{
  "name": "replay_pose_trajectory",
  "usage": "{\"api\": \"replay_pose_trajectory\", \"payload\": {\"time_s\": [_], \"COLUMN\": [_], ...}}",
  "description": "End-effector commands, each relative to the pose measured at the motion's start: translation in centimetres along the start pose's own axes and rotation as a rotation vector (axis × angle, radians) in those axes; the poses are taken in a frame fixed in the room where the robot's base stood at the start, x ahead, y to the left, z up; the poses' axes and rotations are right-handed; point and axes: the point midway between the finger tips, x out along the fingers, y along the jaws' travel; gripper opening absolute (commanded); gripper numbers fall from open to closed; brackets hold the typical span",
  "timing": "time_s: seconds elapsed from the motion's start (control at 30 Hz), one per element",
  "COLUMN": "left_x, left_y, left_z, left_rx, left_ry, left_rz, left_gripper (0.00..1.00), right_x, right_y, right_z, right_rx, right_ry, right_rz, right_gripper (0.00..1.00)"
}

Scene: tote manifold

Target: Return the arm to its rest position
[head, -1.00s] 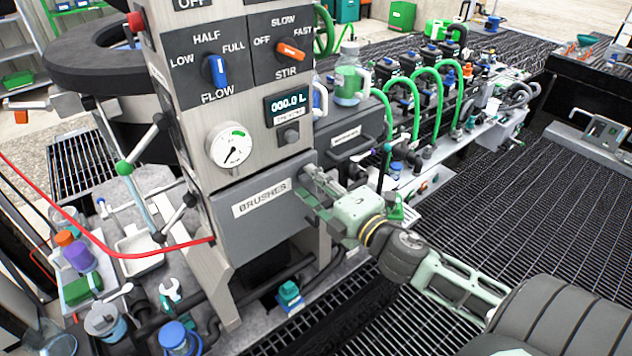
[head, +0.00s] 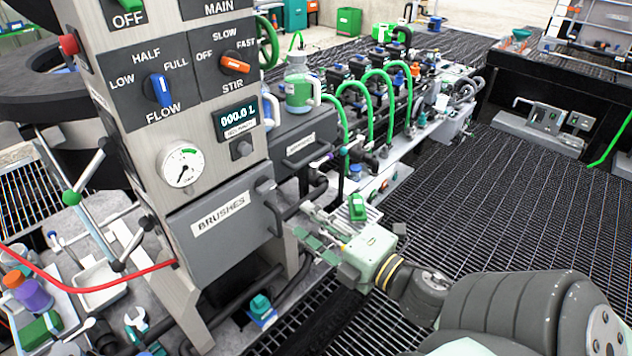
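My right gripper (head: 300,221) is in front of the grey BRUSHES drawer (head: 222,232), just right of its dark bar handle (head: 290,212). Its fingers look spread with nothing between them, and they appear clear of the handle. My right arm reaches in from the lower right, over the dark grating. The drawer front sits in the lower part of the control column; whether it is fully shut is hard to tell. My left gripper is out of view.
The control column (head: 210,120) stands close on the left. A red hose (head: 90,288) crosses the lower left. Open grating floor (head: 500,190) lies on the right.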

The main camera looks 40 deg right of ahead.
Motion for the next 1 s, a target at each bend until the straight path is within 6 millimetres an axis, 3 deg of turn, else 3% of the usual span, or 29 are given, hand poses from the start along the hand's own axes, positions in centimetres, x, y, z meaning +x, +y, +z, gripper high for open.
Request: {"api": "replay_pose_trajectory", "payload": {"time_s": [0.67, 0.77, 0.83, 0.87, 1.0], "left_x": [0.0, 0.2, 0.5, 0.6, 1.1], "left_y": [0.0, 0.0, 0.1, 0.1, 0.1], "left_z": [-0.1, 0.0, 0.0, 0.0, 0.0], "left_rx": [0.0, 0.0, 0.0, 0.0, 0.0], "left_ry": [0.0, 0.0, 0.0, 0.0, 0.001], "left_rz": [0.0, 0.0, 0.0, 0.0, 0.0], "left_gripper": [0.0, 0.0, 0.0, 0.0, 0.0], "right_x": [-0.3, -0.2, -0.1, -0.2, -1.1], "right_y": [-0.4, -2.7, -6.0, -7.8, -18.1], "right_z": [0.2, 1.2, 2.4, 3.0, 5.3], "right_rx": [0.005, 0.046, 0.102, 0.134, 0.314], "right_ry": [-0.005, -0.032, -0.07, -0.091, -0.205], "right_rz": [-0.005, -0.038, -0.083, -0.107, -0.244], "right_gripper": [0.3, 0.3, 0.3, 0.3, 0.3]}}
